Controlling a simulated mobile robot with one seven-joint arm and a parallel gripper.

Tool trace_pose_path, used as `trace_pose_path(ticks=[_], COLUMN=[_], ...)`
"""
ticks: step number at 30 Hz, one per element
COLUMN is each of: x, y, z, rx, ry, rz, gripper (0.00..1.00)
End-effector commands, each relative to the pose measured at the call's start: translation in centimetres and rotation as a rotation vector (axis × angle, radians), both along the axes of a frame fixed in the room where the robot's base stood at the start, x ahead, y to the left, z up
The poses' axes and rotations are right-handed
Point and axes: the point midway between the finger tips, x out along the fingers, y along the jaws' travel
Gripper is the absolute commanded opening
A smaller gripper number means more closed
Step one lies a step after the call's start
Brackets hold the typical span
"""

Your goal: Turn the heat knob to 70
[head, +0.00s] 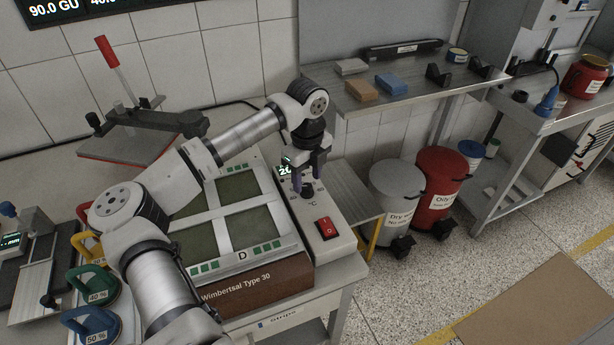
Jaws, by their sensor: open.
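The heat knob (308,191) is a small dark knob on the pale control panel (334,243) at the right side of the Wimbertsal Type 30 unit (262,289). A green-lit display (284,170) sits behind the knob; the part I can see seems to start with "20", and my gripper hides the rest. My gripper (307,178) points down over the knob with its jaws open, one finger to each side. I cannot tell whether the fingers touch the knob. A red rocker switch (326,228) is on the panel in front of the knob.
Green plates in a pale frame (240,255) lie left of the panel. A press with a red handle (112,62) stands behind. Coloured weights (91,326) are at the lower left. A grey bin (396,190) and a red bin (440,180) stand on the floor to the right.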

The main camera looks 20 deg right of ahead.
Motion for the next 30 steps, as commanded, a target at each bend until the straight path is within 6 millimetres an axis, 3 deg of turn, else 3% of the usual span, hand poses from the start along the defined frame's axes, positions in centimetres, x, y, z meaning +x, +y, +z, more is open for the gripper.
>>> trace_pose_path(ticks=[6, 15, 25, 30], x=[0.0, 0.0, 0.0, 0.0], y=[0.0, 0.0, 0.0, 0.0], z=[-1.9, -2.2, -2.1, -2.2], rx=[0.0, 0.0, 0.0, 0.0], ry=[0.001, 0.0, 0.0, -0.001], rz=[0.0, 0.0, 0.0, -0.005], gripper=[0.48, 0.48, 0.06, 0.04])
